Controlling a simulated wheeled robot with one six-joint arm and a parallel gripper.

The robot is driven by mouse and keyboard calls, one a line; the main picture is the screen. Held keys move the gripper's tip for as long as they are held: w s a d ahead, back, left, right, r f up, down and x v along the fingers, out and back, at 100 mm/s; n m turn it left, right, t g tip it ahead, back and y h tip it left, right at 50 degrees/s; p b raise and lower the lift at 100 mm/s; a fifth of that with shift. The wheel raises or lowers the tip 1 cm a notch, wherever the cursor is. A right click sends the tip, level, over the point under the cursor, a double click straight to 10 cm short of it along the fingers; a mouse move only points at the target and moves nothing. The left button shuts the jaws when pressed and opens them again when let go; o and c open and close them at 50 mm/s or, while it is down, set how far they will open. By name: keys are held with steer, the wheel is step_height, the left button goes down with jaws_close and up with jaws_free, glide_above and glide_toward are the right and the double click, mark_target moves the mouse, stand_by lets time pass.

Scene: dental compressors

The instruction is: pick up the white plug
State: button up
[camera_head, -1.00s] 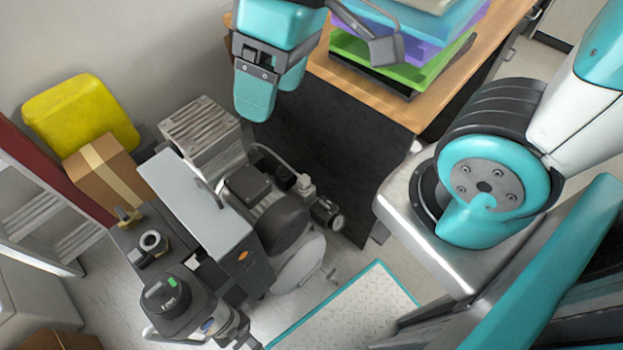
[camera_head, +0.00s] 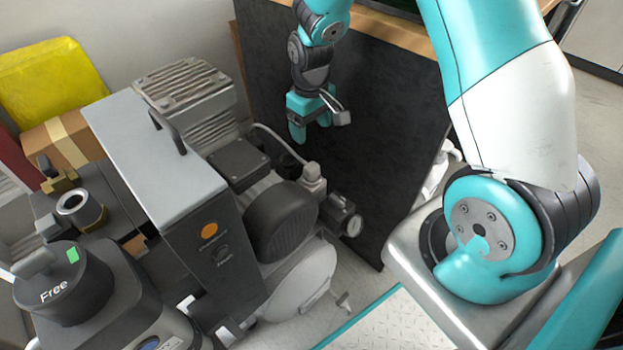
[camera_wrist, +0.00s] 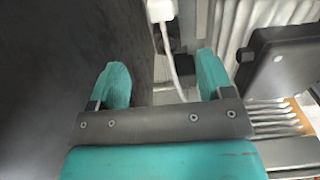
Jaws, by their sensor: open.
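A white plug-like block (camera_wrist: 160,10) with a pale cable shows at the top of the wrist view, beyond my fingertips; I cannot tell for certain that it is the white plug. In the head view, a pale block (camera_head: 314,176) sits at the end of a hose on the compressor (camera_head: 225,165) and looks like the same piece.
The black panel (camera_head: 385,150) is close on my gripper's left in the wrist view, the compressor on its right. A pressure gauge (camera_head: 352,224) sticks out near the pale block. A yellow container (camera_head: 50,80) and cardboard box (camera_head: 62,140) stand far left.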

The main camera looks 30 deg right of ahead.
mark_target(311, 166)
step_height(311, 166, down, 9)
steer(key=shift+f+b, duration=0.15)
steer(key=shift+b, duration=1.1)
step_height(311, 166, down, 5)
steer(key=shift+s+f+b, duration=0.15)
steer(key=shift+b, duration=1.05)
steer(key=c, duration=1)
